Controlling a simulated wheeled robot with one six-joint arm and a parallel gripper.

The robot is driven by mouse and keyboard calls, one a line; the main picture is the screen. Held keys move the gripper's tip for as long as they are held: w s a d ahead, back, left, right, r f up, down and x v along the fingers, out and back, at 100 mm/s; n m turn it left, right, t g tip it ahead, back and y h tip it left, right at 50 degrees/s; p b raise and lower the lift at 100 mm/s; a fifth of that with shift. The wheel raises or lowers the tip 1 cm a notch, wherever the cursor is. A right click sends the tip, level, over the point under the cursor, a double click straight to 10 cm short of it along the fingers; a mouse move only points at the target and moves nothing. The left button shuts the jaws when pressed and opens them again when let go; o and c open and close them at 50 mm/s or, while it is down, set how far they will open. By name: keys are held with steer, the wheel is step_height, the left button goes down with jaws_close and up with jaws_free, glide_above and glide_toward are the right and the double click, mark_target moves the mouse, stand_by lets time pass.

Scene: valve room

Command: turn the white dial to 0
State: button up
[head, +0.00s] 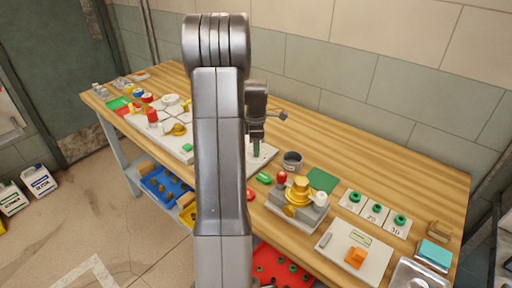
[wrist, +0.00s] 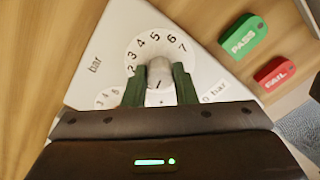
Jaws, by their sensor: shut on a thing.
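The white dial (wrist: 150,52) lies on a white plate (wrist: 112,40) marked "bar". In the wrist view its figures 2 to 7 show around the far rim; the near part is hidden by my gripper. My gripper (wrist: 160,84) has its green fingers on both sides of the pale knob (wrist: 159,70) at the dial's middle and is shut on it. A short dark mark shows on the knob; I cannot tell which figure it points to. In the head view my gripper (head: 257,149) points down at the plate (head: 263,158), partly hidden by my arm.
A green PASS tag (wrist: 244,36) and a red FAIL tag (wrist: 275,72) lie right of the plate. In the head view a dark cup (head: 292,161) and a grey box with a yellow knob (head: 298,208) stand close by. The table's back right (head: 380,160) is clear.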

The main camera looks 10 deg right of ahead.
stand_by(0.4)
steer(key=o, duration=1)
step_height(320, 180, up, 14)
steer(key=shift+w+b, duration=0.15)
steer(key=shift+b, duration=0.2)
steer(key=shift+f, duration=0.1)
step_height(320, 180, down, 14)
steer(key=shift+r+p, duration=0.1)
steer(key=shift+p, duration=0.25)
